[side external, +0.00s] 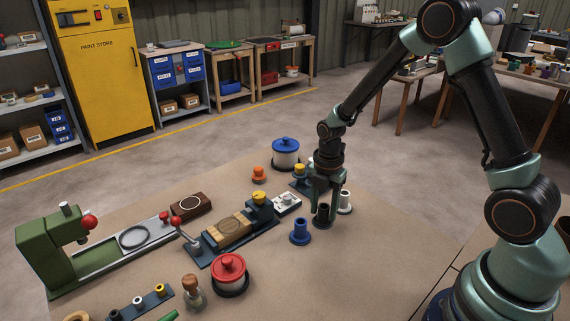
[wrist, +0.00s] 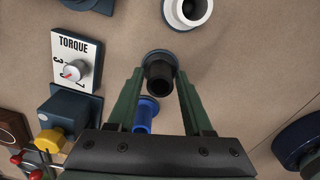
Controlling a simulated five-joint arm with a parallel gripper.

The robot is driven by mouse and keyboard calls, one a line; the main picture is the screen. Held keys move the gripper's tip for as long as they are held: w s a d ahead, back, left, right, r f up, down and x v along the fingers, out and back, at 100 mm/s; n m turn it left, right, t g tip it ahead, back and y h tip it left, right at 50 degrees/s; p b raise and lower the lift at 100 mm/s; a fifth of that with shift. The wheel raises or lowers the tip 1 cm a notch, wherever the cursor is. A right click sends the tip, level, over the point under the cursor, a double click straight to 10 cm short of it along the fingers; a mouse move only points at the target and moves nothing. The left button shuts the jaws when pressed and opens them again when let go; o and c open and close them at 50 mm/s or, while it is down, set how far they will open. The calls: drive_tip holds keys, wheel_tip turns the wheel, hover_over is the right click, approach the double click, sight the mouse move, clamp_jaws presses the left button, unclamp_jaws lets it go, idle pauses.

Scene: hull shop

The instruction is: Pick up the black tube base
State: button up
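The black tube base (side external: 323,216) stands upright on the bench, its round foot down. In the wrist view the black tube base (wrist: 160,72) is between the tips of my fingers, its dark opening towards the camera. My gripper (side external: 322,198) points down over it. The two green fingers of my gripper (wrist: 159,78) are spread, one on each side of the tube, with a narrow gap showing at each side. Whether a finger touches it is hard to tell.
A white tube base (side external: 345,201) stands close on the right and a blue one (side external: 300,232) on the left. The torque dial plate (wrist: 76,62) is nearby. A blue-lidded pot (side external: 286,153) stands behind. The bench front right is clear.

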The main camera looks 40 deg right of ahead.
clamp_jaws()
drive_tip(key=shift+r, duration=0.1)
